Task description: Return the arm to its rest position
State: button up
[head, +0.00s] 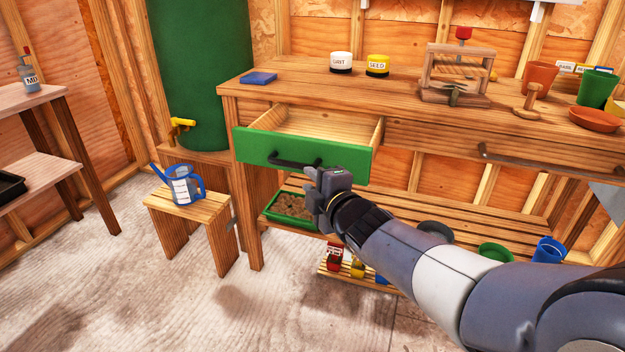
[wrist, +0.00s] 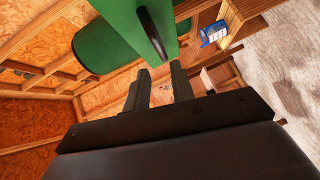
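My arm reaches from the lower right in the head view. My gripper (head: 310,178) is just below and right of the black handle (head: 295,160) of the green-fronted drawer (head: 345,158). The drawer is pulled out of the workbench, and its visible inside looks empty. In the wrist view, my gripper (wrist: 160,72) has its two fingers apart with nothing between them. The handle (wrist: 152,32) shows beyond the fingertips and looks clear of them. The exact gap between gripper and handle is hard to tell.
The workbench (head: 400,108) carries pots, tins and a wooden press (head: 457,75). Below are a green tray (head: 290,208) and slatted shelf. A stool (head: 195,218) with a blue-handled jug (head: 183,188) stands left, beside a green barrel (head: 205,70). Open floor lies in front.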

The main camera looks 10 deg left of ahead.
aim_at(294, 167)
jog(key=b+x, duration=0.1)
jog(key=x, duration=0.8)
jog(key=shift+w+a+b, duration=0.15)
jog(key=shift+w+b, duration=0.05)
jog(key=shift+b, duration=0.1)
jog(key=shift+w+a, duration=0.45)
jog(key=shift+w, duration=0.2)
jog(key=shift+f, duration=0.1)
